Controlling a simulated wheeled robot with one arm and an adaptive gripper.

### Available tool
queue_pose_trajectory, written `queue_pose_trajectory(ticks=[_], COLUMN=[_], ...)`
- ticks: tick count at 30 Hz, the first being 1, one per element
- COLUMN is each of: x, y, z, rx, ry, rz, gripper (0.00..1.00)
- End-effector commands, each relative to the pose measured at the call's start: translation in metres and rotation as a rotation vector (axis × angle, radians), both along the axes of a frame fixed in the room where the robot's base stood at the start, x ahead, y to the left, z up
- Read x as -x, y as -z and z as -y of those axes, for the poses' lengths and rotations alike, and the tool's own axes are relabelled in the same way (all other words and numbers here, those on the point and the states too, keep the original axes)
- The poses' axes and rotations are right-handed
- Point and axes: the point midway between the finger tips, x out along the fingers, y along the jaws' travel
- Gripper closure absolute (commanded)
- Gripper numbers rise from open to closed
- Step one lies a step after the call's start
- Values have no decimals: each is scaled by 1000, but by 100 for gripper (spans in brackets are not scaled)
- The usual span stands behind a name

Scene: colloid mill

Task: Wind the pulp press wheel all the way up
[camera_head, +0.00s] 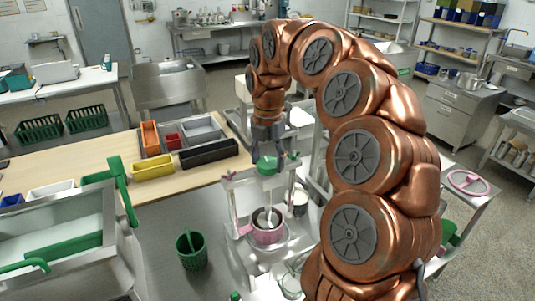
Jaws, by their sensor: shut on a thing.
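The pulp press (232,212) stands below the middle of the view, with a pale frame, a central screw and a pinkish pot (266,236) under it. At its top is a small green part (266,166), which I take to be the press wheel. My gripper (268,152) points down from my copper arm and is shut on this green wheel. The fingertips are small and partly hidden, so the exact grip is unclear. The screw's lower end reaches into the pot.
A wooden bench with an orange bin (150,138), a yellow bin (153,167) and a black tray (208,153) lies left of the press. A green basket (191,250) stands front left. A pink handwheel (468,182) sits on a stand at right.

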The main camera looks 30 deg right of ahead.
Motion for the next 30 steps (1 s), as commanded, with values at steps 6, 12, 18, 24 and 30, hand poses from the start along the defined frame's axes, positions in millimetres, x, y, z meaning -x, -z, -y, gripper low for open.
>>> queue_pose_trajectory(ticks=[6, 12, 18, 24, 30], x=[0, 0, 0, 0, 0], y=[-2, -1, 0, 0, 0], z=[-1, -1, 0, -1, 0], rx=[-2, -2, -1, -2, -1], ry=[-207, -392, -551, -669, -737], rz=[-3, 1, 2, 1, 0], gripper=[74, 74, 74, 74, 74])
